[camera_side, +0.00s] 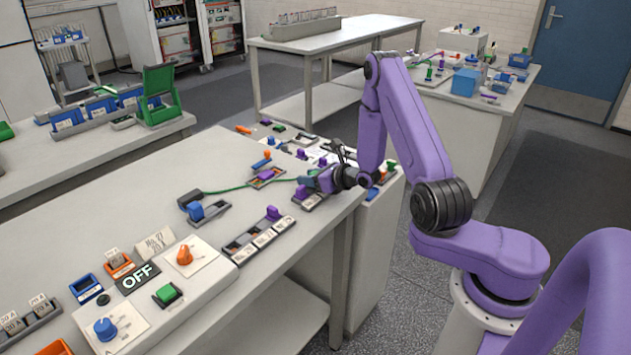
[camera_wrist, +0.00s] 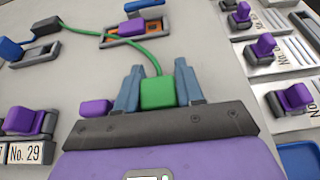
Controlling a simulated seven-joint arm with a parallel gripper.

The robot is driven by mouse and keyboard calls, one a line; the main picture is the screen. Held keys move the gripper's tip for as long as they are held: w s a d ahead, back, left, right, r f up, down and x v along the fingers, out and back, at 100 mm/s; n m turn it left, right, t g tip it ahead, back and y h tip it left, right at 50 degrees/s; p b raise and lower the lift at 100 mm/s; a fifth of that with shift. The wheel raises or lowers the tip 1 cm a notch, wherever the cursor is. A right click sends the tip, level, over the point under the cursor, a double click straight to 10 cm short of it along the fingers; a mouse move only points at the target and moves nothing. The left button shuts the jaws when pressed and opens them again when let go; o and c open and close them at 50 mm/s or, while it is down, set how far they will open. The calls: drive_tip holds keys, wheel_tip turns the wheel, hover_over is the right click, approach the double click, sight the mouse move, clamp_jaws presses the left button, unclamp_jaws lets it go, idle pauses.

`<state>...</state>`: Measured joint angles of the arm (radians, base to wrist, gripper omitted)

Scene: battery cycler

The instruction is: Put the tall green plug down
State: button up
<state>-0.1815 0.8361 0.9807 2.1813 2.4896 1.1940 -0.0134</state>
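The green plug (camera_wrist: 158,93) sits between the two blue-grey fingers of my gripper (camera_wrist: 159,88) in the wrist view, and both fingers appear to press on its sides. Its lower part is hidden, so I cannot tell whether it touches the bench. A green cable (camera_wrist: 110,36) runs from it to a dark connector (camera_wrist: 47,26). In the side view my gripper (camera_side: 314,181) is low over the bench's right edge, with the green plug (camera_side: 305,181) at its tip. The cable (camera_side: 240,188) leads left to the dark connector (camera_side: 189,199).
A grey holder with a purple plug (camera_wrist: 132,29) lies ahead. Another purple plug (camera_wrist: 96,107) is close beside the left finger. A purple plug (camera_wrist: 28,121) stands at the No. 29 label (camera_wrist: 25,154). Several purple clamps on pale plates (camera_wrist: 265,46) line the right. Bare bench (camera_wrist: 80,70) shows left of the fingers.

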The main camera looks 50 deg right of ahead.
clamp_jaws()
drive_tip(key=shift+r, duration=0.75)
drive_tip(key=shift+s+a+r, duration=1.8)
drive_tip(key=shift+s+r, duration=3.95)
drive_tip(key=shift+s, duration=0.9)
drive_tip(key=w+a+r+n+y, duration=0.3)
drive_tip(key=a+r+y, duration=0.1)
drive_tip(key=a, duration=0.6)
drive_tip(key=shift+w+a+r+g, duration=0.4)
drive_tip(key=shift+r, duration=0.4)
